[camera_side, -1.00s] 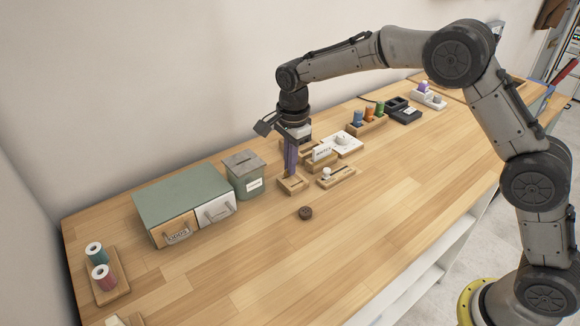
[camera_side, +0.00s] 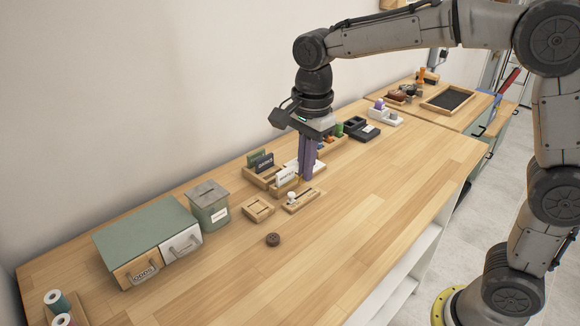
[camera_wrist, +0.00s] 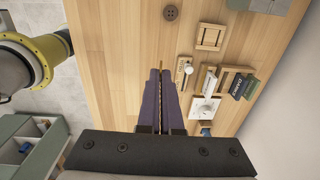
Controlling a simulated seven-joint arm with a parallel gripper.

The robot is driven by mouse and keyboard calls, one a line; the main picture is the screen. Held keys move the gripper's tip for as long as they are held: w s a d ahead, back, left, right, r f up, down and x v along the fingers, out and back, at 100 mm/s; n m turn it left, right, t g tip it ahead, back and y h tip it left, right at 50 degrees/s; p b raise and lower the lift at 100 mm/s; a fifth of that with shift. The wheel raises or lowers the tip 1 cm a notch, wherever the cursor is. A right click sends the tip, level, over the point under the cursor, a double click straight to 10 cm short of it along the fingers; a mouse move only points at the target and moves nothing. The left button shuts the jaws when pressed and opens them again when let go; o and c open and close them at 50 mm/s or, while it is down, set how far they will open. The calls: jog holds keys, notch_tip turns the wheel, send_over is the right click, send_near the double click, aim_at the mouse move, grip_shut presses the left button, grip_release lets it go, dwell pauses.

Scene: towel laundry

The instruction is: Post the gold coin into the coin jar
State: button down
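My gripper (camera_side: 304,178) points down above the bench, to the right of the small square wooden holder (camera_side: 258,209). In the wrist view its purple fingers (camera_wrist: 160,74) are close together on a thin gold edge, which looks like the gold coin (camera_wrist: 160,63) seen edge-on. The coin's face is hidden. A grey-green lidded canister with a white label (camera_side: 210,206), apparently the coin jar, stands left of the holder, well apart from my gripper. Part of it shows at the top right of the wrist view (camera_wrist: 262,6). Its label is too small to read.
A green box with two drawers (camera_side: 145,238) stands left of the canister. A dark round button (camera_side: 273,240) lies on the bench. A wooden stand with a knob (camera_side: 301,201) and a card rack (camera_side: 262,172) are near my gripper. The front right of the bench is clear.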

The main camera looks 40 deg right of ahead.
jog(key=w+a+r, duration=0.5)
jog(key=w+r, duration=0.3)
jog(key=w, duration=0.3)
jog(key=w+a+f, duration=0.3)
jog(key=f, duration=0.3)
jog(key=w+a+f, duration=0.3)
jog(key=a+f, duration=0.1)
jog(key=f, duration=0.2)
jog(key=shift+w+f+g, duration=0.2)
jog(key=shift+f+g, duration=0.05)
jog(key=shift+g, duration=0.15)
jog(key=shift+a+f, duration=0.1)
jog(key=shift+f, duration=0.85)
dwell(1.8)
jog(key=c, duration=0.5)
grip_release()
